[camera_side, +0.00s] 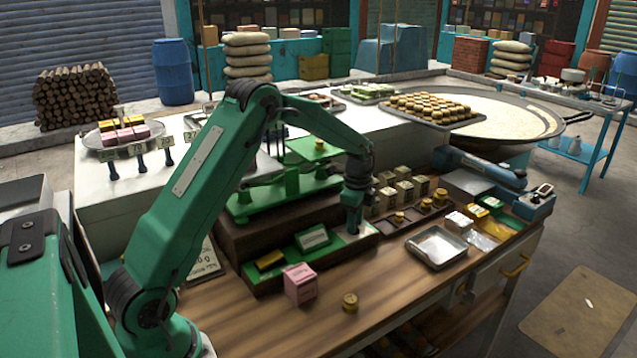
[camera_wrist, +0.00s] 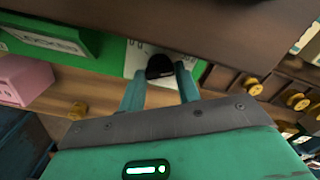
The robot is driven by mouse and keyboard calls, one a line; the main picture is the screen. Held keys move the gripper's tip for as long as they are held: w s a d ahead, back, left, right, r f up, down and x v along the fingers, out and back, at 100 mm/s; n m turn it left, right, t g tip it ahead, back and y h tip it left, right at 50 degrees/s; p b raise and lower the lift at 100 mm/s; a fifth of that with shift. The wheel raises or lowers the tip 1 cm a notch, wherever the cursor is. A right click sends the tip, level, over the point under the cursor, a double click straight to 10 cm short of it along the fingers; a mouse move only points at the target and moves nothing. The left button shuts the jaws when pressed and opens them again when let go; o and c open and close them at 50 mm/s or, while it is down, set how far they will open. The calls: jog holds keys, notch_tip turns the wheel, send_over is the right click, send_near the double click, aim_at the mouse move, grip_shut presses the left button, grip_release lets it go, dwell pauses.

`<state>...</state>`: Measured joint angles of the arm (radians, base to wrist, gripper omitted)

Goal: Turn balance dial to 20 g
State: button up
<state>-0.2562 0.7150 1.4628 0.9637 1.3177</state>
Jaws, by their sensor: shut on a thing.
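The green balance (camera_side: 285,192) stands on a dark brown stepped base on the wooden bench. A black round dial (camera_wrist: 159,66) sits on a pale marked plate (camera_wrist: 135,58) set in the green front panel (camera_wrist: 85,42). My gripper (camera_wrist: 158,80) is at the dial, with one finger on each side of it, shut on it. In the side view my gripper (camera_side: 352,228) points down at the right end of the base's front step and hides the dial. The marks on the plate are too small to read.
A pink box (camera_side: 300,284) and a small brass weight (camera_side: 350,302) stand on the bench in front. An empty metal tray (camera_side: 437,246) lies to the right. Several wrapped blocks (camera_side: 403,190) and brass weights (camera_side: 440,197) stand right of my gripper. The front bench top is mostly clear.

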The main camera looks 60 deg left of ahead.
jog(key=shift+r, duration=0.15)
jog(key=o, duration=1)
jog(key=shift+n, duration=0.5)
